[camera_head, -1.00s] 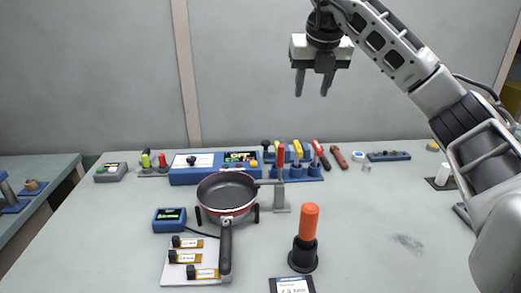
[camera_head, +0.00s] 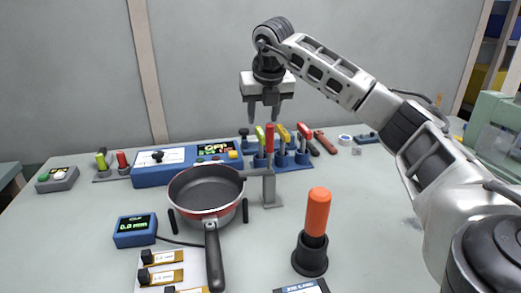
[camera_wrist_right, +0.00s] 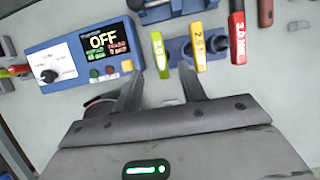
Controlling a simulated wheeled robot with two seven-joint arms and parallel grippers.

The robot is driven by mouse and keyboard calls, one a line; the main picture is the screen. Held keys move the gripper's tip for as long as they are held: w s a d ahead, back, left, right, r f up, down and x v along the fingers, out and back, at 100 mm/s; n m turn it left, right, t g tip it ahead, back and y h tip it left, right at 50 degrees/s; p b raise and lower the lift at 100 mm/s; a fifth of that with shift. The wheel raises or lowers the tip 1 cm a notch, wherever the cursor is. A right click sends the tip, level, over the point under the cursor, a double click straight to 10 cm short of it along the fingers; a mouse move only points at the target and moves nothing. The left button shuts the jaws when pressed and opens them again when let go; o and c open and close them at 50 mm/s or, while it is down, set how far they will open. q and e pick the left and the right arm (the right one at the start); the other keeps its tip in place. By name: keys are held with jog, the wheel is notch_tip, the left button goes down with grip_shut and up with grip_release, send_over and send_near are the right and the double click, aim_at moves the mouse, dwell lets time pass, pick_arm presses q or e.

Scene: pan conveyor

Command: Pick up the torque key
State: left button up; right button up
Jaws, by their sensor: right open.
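Several keys with coloured handles stand in a blue rack (camera_head: 297,161) at the back of the table: a green one (camera_head: 260,137), a yellow one (camera_head: 283,134) and a red one (camera_head: 304,131). In the right wrist view the green handle (camera_wrist_right: 160,54) is just beyond and between my fingertips, the yellow handle (camera_wrist_right: 198,46) is to its right, and the red handle (camera_wrist_right: 237,38), marked 3.0, is farther right. My right gripper (camera_head: 263,115) is open and empty, pointing down above the rack. My left gripper is out of view.
A blue control box (camera_head: 160,172) with an OFF display stands left of the rack. A red-levered clamp (camera_head: 270,140) stands in front of it. A pan (camera_head: 206,188) and an orange-handled tool (camera_head: 317,212) are nearer. The right tabletop is mostly clear.

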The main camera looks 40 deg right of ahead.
aim_at(261, 132)
jog(key=x, duration=0.7)
jog(key=shift+w+d, duration=0.1)
grip_shut()
